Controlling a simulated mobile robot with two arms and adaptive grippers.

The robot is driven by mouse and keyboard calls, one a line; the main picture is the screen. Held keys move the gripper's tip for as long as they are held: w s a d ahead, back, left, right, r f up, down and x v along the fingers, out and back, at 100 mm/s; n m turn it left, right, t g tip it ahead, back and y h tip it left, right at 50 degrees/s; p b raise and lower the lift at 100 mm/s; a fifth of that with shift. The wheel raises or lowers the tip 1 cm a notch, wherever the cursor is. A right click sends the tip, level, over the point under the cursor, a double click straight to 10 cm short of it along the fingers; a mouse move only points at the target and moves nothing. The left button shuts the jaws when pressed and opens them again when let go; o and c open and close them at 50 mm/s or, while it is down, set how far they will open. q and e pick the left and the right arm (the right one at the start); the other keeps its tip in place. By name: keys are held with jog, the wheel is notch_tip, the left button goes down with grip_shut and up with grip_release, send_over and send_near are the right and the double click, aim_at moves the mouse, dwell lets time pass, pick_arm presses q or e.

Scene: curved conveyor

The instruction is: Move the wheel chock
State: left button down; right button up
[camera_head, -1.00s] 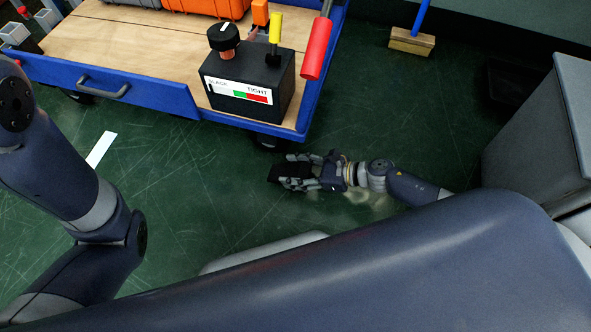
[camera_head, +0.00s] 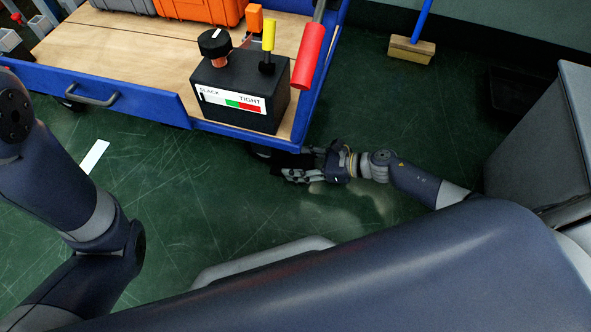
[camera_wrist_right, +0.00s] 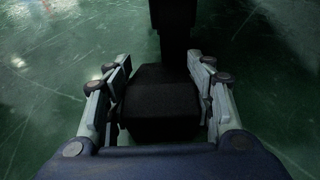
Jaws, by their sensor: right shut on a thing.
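The black wheel chock (camera_wrist_right: 160,98) is between the fingers of my right gripper (camera_wrist_right: 160,85), which is shut on it. In the head view the chock (camera_head: 290,161) is a dark shape at the fingertips of my right gripper (camera_head: 300,168), low near the floor by the cart's front corner. A dark upright shape, perhaps the cart's wheel (camera_wrist_right: 174,22), stands just beyond the chock in the wrist view; I cannot tell whether they touch. My left arm shows at the left of the head view, but its gripper is out of view.
The blue cart (camera_head: 140,108) with a wooden top carries a black control box (camera_head: 240,92) and orange cases (camera_head: 205,8). A red handle (camera_head: 309,55) rises at its corner. A broom (camera_head: 411,50) stands on the green floor behind. A grey cabinet (camera_head: 540,140) is at the right.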

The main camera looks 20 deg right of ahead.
jog(key=shift+w+d, duration=0.45)
jog(key=o, duration=1.4)
jog(key=shift+a, duration=0.1)
jog(key=shift+s, duration=0.1)
jog(key=v, duration=1.2)
